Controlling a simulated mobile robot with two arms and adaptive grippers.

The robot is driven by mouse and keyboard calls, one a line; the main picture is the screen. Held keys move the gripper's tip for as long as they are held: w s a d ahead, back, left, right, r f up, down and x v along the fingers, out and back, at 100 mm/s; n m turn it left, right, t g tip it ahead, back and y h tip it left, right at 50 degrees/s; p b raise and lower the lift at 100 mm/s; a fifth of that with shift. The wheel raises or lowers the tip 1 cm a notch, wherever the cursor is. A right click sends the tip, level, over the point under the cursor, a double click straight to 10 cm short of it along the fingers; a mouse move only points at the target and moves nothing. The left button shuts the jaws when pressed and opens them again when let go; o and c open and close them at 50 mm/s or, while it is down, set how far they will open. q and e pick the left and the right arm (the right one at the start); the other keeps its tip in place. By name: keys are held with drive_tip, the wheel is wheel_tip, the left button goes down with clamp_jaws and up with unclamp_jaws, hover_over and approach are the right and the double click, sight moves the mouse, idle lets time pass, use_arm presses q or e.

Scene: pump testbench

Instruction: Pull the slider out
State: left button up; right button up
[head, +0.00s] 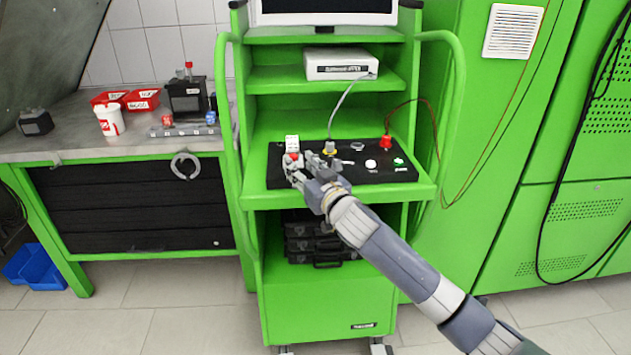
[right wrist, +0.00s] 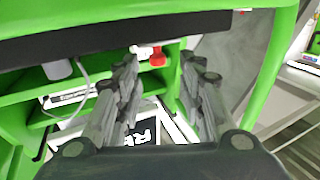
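On the left end of the black control panel (head: 345,178) sits a small red part (head: 291,158) with a white block (head: 292,142) behind it, which looks like the slider. My right gripper (head: 300,168) is over this end of the panel, close to the red part and partly covering it. In the right wrist view my right gripper (right wrist: 166,68) has its fingers spread, with the red part (right wrist: 157,58) seen between them near the tips. I cannot tell whether a finger touches it. My left gripper is out of view.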

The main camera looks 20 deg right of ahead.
drive_tip(key=s+d, duration=0.1)
drive_tip(key=s, duration=0.7)
drive_tip(key=shift+s, duration=0.4)
drive_tip(key=s+a+f+g+h, duration=0.2)
drive_tip(key=s+f+g, duration=0.5)
drive_tip(key=s+f, duration=1.1)
drive_tip(key=s+a+f+g, duration=0.1)
drive_tip(key=s+f+g, duration=0.35)
drive_tip(key=s, duration=0.45)
drive_tip(key=s+a+f+g, duration=0.1)
drive_tip(key=s+f+g, duration=0.2)
drive_tip(key=s+f, duration=0.5)
drive_tip(key=s+f+n+g, duration=0.1)
drive_tip(key=s+f, duration=0.2)
drive_tip(key=f, duration=1.9)
drive_tip(key=s+d+f+g+p, duration=0.1)
drive_tip(key=s+d+f, duration=0.2)
drive_tip(key=s+f, duration=1.3)
drive_tip(key=shift+s+d+f+p, duration=0.2)
drive_tip(key=shift+s+f+p, duration=0.15)
drive_tip(key=shift+s, duration=0.4)
